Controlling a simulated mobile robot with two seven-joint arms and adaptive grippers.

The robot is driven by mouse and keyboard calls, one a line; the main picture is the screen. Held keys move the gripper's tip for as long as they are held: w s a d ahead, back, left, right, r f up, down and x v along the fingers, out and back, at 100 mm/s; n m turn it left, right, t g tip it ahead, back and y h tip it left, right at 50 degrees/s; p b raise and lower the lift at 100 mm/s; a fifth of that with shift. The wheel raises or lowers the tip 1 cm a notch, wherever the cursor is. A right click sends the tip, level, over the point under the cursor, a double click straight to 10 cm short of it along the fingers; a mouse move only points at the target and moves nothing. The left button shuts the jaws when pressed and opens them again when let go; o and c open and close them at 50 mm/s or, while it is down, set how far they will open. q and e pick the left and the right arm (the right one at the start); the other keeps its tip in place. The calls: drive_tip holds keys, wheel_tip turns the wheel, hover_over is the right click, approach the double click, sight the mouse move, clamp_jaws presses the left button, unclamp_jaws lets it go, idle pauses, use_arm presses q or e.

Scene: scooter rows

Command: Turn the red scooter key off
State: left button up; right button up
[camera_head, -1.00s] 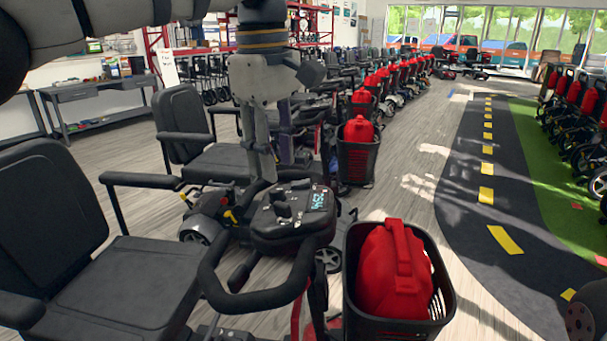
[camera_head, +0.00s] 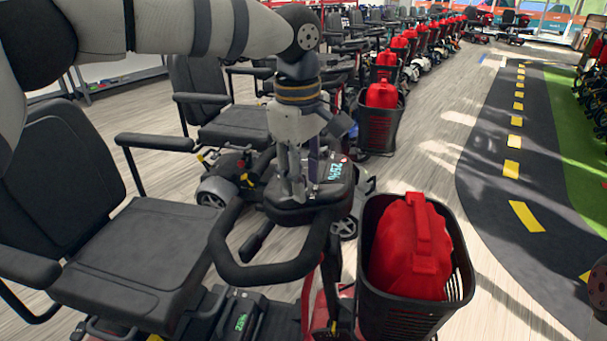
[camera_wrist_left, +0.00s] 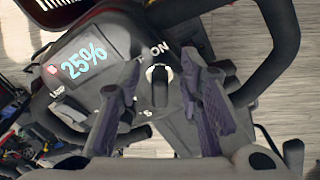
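The nearest scooter has a red body, a black loop handlebar (camera_head: 275,272) and a dark console (camera_head: 335,190) with a lit screen reading 25%. In the left wrist view the key (camera_wrist_left: 159,74) is a dark knob with a pale top, set in the console just below the letters "ON". Its exact angle is hard to tell. My left gripper (camera_head: 299,195) points down at the console; its fingers hide the key in the head view. In the wrist view the left gripper (camera_wrist_left: 158,80) is open, one finger on each side of the key, with visible gaps. My right gripper is not in view.
A black basket (camera_head: 458,285) with a red container (camera_head: 412,250) is right of the handlebar. The scooter's black seat (camera_head: 140,250) and armrest (camera_head: 155,142) are at left. More scooters stand in a row behind. Open floor lies to the right.

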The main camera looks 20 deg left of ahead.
use_arm(q)
clamp_jaws()
drive_tip(key=shift+n, duration=0.3)
drive_tip(key=shift+w+d+r+n, duration=0.1)
drive_tip(key=shift+w+n, duration=0.05)
drive_tip(key=shift+n, duration=0.65)
drive_tip(key=n, duration=0.2)
drive_tip(key=n+g, duration=0.1)
drive_tip(key=shift+w+n+p, duration=0.3)
drive_tip(key=shift+n, duration=0.1)
drive_tip(key=n, duration=0.5)
drive_tip(key=shift+w+n+g, duration=0.3)
drive_tip(key=shift+w, duration=0.1)
drive_tip(key=shift+n, duration=0.3)
